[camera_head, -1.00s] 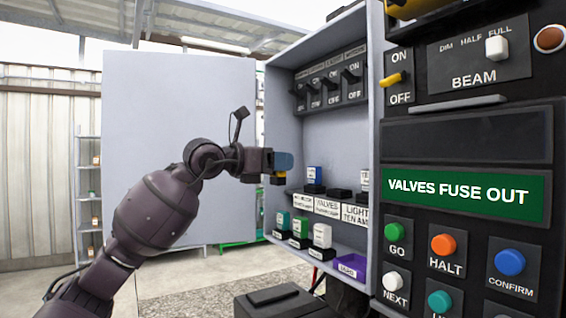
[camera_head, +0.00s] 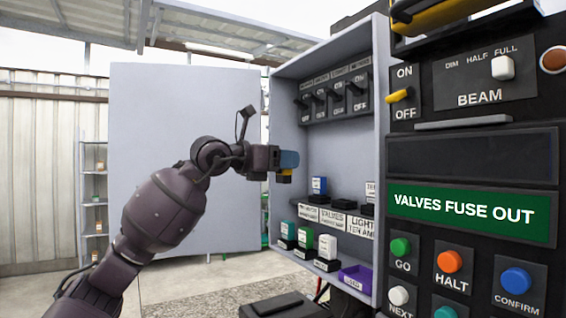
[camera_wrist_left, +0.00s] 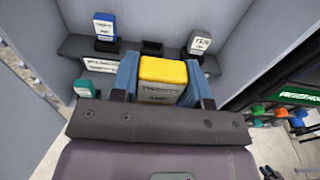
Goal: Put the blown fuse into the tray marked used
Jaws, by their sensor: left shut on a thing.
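My left gripper (camera_head: 287,162) is shut on a yellow fuse (camera_head: 285,177), held in the air at the open front of the grey cabinet, above the upper fuse shelf. The purple tray marked used (camera_head: 356,280) sits low at the cabinet's right, beside the lower row of fuses, below and right of the gripper. Its inside is only partly visible. My right gripper is not in view.
The upper shelf has a blue fuse (camera_head: 319,186), an empty dark socket (camera_wrist_left: 151,48) and a pale fuse (camera_wrist_left: 199,43). Teal, green (camera_head: 306,237) and white (camera_head: 327,246) fuses stand below. The control panel (camera_head: 470,140) at right reads VALVES FUSE OUT.

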